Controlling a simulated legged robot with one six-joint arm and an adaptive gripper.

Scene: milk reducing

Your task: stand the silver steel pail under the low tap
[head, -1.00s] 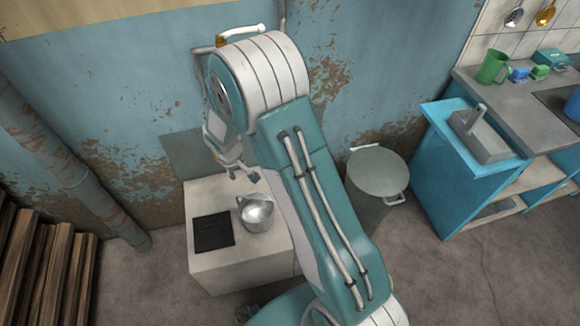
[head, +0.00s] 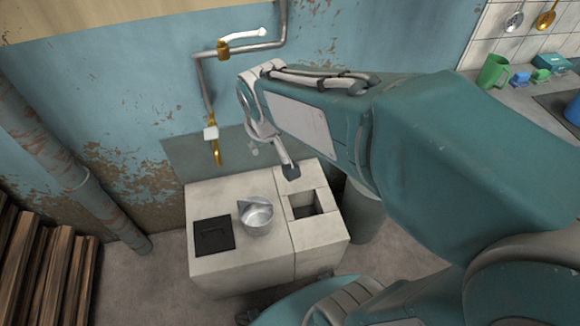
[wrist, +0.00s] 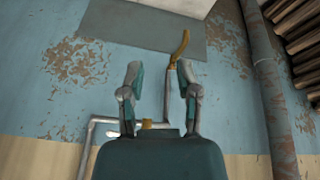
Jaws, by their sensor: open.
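The silver steel pail (head: 257,219) stands upright on a pale block (head: 240,268), just right of a black square plate. The low tap (head: 216,150) has a brass spout on a wall pipe, above and behind the block, to the left of the pail in the head view. Its curved brass spout (wrist: 181,46) also shows in the wrist view, beyond my fingers. My gripper (head: 273,160) is open and empty, above and behind the pail and right of the tap. Both fingers (wrist: 159,72) show apart in the wrist view, where the pail does not appear.
The black plate (head: 213,235) lies on the block's left. A square opening (head: 305,204) is in the block's right part. A white-handled brass valve (head: 238,43) sits on the pipe above. Wooden planks (head: 40,265) and a thick pipe (head: 75,175) stand at left.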

